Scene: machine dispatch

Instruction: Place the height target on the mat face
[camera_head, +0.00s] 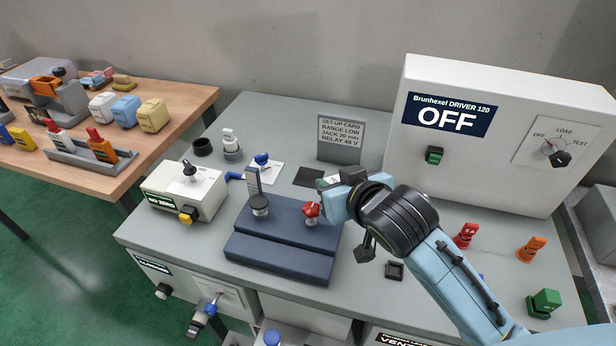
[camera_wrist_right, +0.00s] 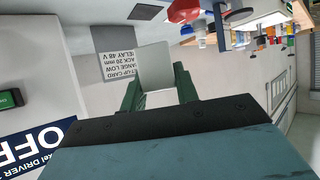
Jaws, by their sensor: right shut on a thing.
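My right gripper (camera_head: 331,183) reaches in from the lower right over the grey bench. In the wrist view its green fingers (camera_wrist_right: 158,88) are shut on a pale grey flat plate (camera_wrist_right: 155,62), which looks like the height target. In the head view the plate is mostly hidden by the gripper; only a small pale part shows. A dark square mat (camera_head: 308,177) lies on the bench just left of the gripper, in front of the set-up card. It appears as a dark patch in the wrist view (camera_wrist_right: 146,12). The plate looks raised and apart from it. My left gripper is out of view.
The set-up card (camera_head: 340,138) stands behind the mat. A dark blue base (camera_head: 280,255) with a red knob (camera_head: 311,209) is in front. The white driver box (camera_head: 480,170), reading OFF, stands right. Bench between card and driver box looks clear.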

